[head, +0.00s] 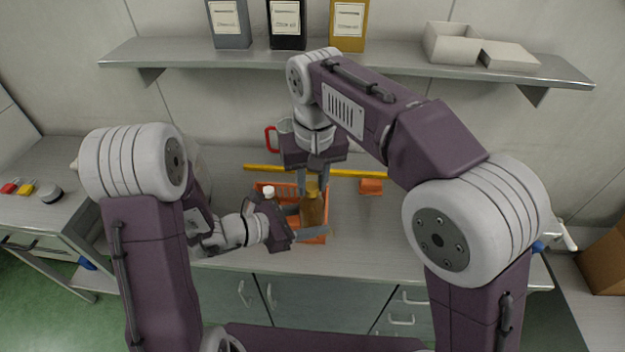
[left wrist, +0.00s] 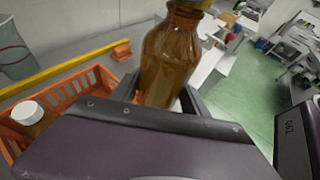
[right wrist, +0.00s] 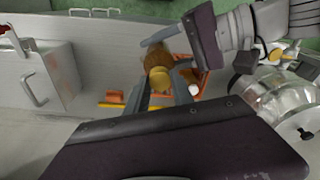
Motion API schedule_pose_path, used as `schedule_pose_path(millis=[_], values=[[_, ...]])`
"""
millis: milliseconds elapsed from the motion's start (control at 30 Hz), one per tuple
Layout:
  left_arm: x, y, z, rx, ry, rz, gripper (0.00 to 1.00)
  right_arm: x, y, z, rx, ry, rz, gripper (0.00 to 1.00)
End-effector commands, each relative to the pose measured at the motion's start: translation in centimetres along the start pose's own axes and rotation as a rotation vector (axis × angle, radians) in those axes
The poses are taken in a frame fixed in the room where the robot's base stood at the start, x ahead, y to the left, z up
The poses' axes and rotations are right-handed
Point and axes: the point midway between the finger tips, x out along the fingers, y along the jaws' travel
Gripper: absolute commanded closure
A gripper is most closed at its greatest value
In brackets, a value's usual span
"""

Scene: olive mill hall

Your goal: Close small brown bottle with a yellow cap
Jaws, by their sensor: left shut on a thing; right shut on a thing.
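The small brown bottle (head: 312,212) stands upright over the front right part of the orange crate (head: 262,186). My left gripper (head: 312,233) is shut on its body from the side; the left wrist view shows the brown glass (left wrist: 168,62) between the fingers. The yellow cap (head: 312,187) is at the bottle's mouth. My right gripper (head: 313,182) comes from above and is shut on the cap, which also shows in the right wrist view (right wrist: 160,78). Whether the cap is seated on the thread cannot be told. Whether the bottle's base touches anything is hidden.
A white-capped bottle (head: 269,192) stands in the crate. A yellow bar (head: 260,168) lies behind, with an orange block (head: 371,186) to the right. A glass jug (head: 287,127) stands behind my right gripper.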

Motion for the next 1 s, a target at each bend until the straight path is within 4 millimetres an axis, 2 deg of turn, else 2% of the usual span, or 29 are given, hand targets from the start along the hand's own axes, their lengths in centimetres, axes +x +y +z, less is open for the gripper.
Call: schedule_pose_path(millis=[367, 600, 700, 800, 967, 1000], values=[[0.00, -0.02, 0.02, 0.001, 0.000, -0.001, 1.00, 0.17, -0.33, -0.31, 1.209, -0.001, 0.148, 1.00], [0.00, -0.04, 0.01, 0.002, 0.000, -0.001, 1.00, 0.25, -0.21, -0.57, 2.042, -0.003, 0.248, 1.00], [0.00, -0.05, 0.01, 0.002, 0.000, -0.002, 1.00, 0.26, -0.14, -0.59, 2.326, -0.003, 0.282, 1.00], [0.00, -0.07, 0.01, 0.002, 0.000, -0.002, 1.00, 0.23, -0.09, -0.60, 2.523, -0.003, 0.304, 1.00], [0.00, -0.08, 0.00, 0.002, 0.000, -0.003, 1.00, 0.21, -0.13, -0.58, 2.522, -0.002, 0.303, 1.00], [0.00, -0.09, 0.00, 0.002, 0.000, -0.003, 1.00, 0.21, -0.12, -0.57, 2.522, -0.002, 0.303, 0.61]])
